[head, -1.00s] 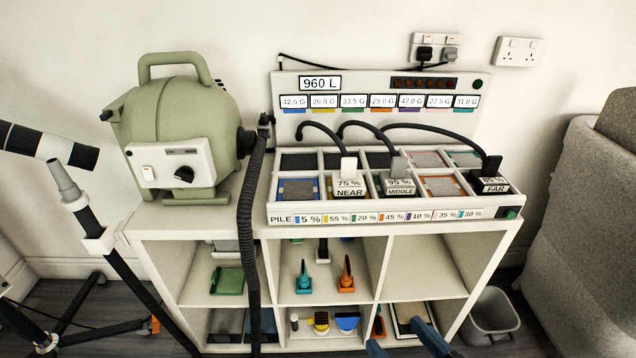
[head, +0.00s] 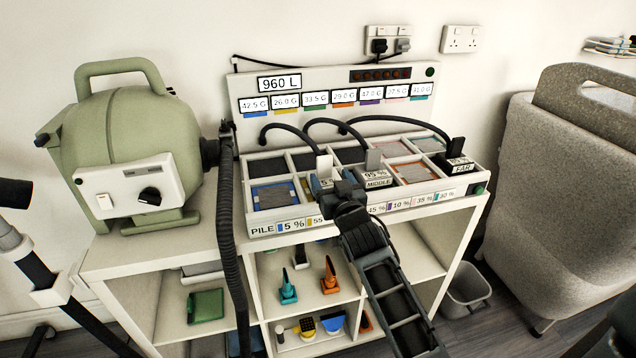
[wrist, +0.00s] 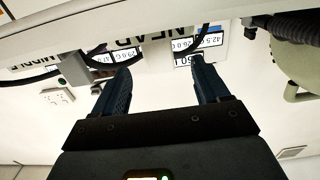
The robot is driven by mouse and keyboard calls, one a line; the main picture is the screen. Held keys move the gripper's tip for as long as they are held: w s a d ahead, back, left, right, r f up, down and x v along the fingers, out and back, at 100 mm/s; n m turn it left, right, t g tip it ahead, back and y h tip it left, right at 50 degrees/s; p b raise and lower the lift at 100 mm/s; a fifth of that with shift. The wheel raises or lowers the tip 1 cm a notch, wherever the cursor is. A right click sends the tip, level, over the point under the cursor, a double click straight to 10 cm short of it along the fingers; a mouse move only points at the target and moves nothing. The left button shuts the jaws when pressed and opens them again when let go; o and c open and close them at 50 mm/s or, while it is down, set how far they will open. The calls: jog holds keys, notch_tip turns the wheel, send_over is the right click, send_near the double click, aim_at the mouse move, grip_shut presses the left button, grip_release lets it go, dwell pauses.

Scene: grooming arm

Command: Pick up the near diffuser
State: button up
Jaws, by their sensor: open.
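The near diffuser (head: 324,166) sits in the front row of the compartment tray (head: 285,227), with its pale upright tab showing in the head view. My gripper (head: 331,182) is open in front of it and hides most of its label. In the wrist view the picture is upside down; the NEAR lettering (wrist: 172,34) shows just beyond the two dark fingers of my gripper (wrist: 160,64).
The far diffuser (head: 457,163) is at the tray's right end. Black curved cables arch over the tray from the display panel (head: 340,88). A green machine (head: 128,140) with a black hose (head: 229,250) stands left. A grey chair (head: 570,190) is at right.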

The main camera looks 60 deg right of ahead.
aim_at(325, 166)
jog(key=shift+p+x, duration=0.3)
jog(key=shift+x, duration=2.85)
jog(key=shift+s+r, duration=0.1)
jog(key=shift+c, duration=0.3)
grip_shut()
